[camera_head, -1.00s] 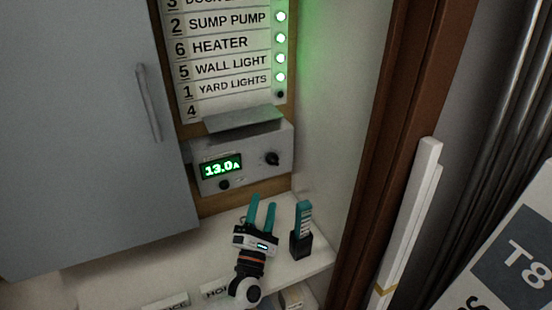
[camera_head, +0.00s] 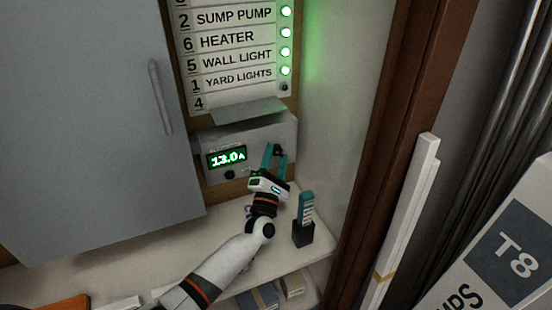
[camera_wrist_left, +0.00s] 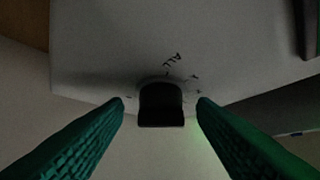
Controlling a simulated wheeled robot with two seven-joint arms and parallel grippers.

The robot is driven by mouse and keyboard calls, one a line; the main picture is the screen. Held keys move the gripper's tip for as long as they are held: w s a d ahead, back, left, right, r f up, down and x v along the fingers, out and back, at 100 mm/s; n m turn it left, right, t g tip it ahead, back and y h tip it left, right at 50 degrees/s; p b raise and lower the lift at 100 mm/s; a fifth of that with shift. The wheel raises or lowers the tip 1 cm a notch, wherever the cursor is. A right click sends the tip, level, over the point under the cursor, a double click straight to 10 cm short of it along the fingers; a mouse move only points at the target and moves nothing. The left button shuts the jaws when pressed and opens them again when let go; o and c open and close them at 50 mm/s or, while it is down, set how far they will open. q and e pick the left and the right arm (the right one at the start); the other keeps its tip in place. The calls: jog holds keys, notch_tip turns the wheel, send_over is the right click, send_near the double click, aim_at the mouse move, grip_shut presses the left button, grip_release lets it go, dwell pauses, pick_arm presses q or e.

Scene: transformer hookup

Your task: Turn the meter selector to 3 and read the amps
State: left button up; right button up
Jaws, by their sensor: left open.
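The grey meter box (camera_head: 207,170) is on the back wall under the circuit list. Its green display (camera_head: 228,158) reads 13.0 A. The black selector knob (camera_head: 278,149) is on the right of its face, partly behind my fingers; in the left wrist view the knob (camera_wrist_left: 160,104) sits centred between the fingers, with "ALL" written above it and other marks too blurred to read. My left gripper (camera_head: 274,155) is open, its teal fingers on either side of the knob. In the left wrist view the left gripper (camera_wrist_left: 161,110) shows gaps on both sides. My right gripper is not in view.
A small black holder with a teal item (camera_head: 305,215) stands on the white shelf (camera_head: 235,228), right of my left gripper. A grey cabinet door (camera_head: 90,120) is at left. A label panel (camera_head: 235,75) with green lights is above. A brown post (camera_head: 385,150) is at right.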

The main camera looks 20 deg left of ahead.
pick_arm(q)
jog(key=c, duration=1)
jog(key=shift+r+m+p, duration=0.3)
jog(key=shift+m+p, duration=0.1)
jog(key=shift+p, duration=0.35)
jog(key=m+g+h+p, duration=0.1)
jog(key=m+p, duration=0.1)
jog(key=p, duration=0.2)
jog(key=m+g+h+p, duration=0.1)
jog(key=m+g+p, duration=0.1)
jog(key=p, duration=0.2)
jog(key=r+m+g+p, duration=0.1)
jog(key=m+p, duration=0.1)
jog(key=p, duration=0.2)
jog(key=shift+s+a+g+h+p, duration=0.1)
jog(key=shift+s+g+h+p, duration=0.05)
jog(key=shift+g+h+p, duration=0.2)
jog(key=shift+f+m+g+p, duration=0.25)
jog(key=shift+m+p, duration=0.15)
jog(key=shift+p, duration=0.15)
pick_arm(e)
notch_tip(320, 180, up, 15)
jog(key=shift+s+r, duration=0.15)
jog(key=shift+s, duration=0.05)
pick_arm(q)
jog(key=o, duration=1)
jog(key=shift+s, duration=0.1)
